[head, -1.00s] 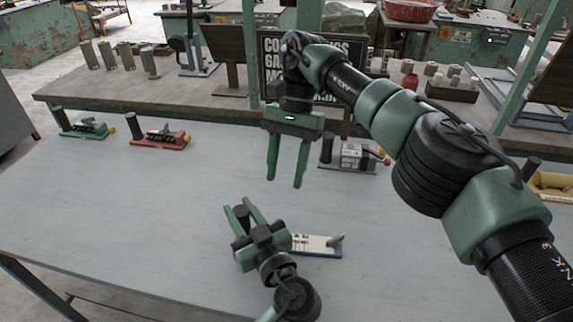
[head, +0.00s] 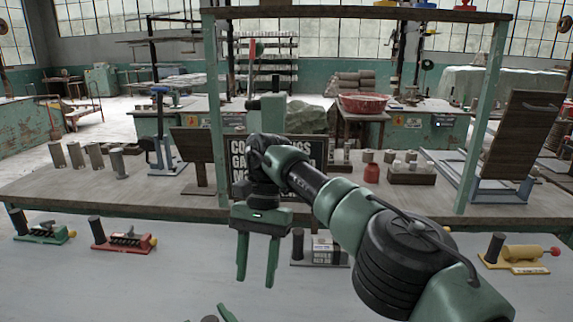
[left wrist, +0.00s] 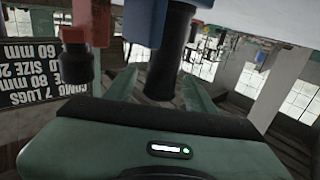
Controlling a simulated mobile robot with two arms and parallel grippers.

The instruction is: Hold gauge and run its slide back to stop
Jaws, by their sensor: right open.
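My left gripper (left wrist: 155,88) is open in the left wrist view, which is upside down. A dark upright handle (left wrist: 165,65) stands between its fingers, with some gap visible beside it. The handle joins a blue part (left wrist: 198,12), apparently the blue-based gauge. In the head view only a green fingertip shows at the bottom edge; that gauge is out of view there. My right gripper (head: 257,262) is open and empty, pointing down over the table, left of a grey gauge (head: 325,248) with a black handle.
A green gauge (head: 45,233), a red gauge (head: 124,243) and a yellow gauge (head: 517,254) stand along the table's back. The red one seems to show in the left wrist view (left wrist: 76,38). A bench with cylinders and a sign (head: 240,165) lies beyond. Bare table (head: 190,275) lies front left.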

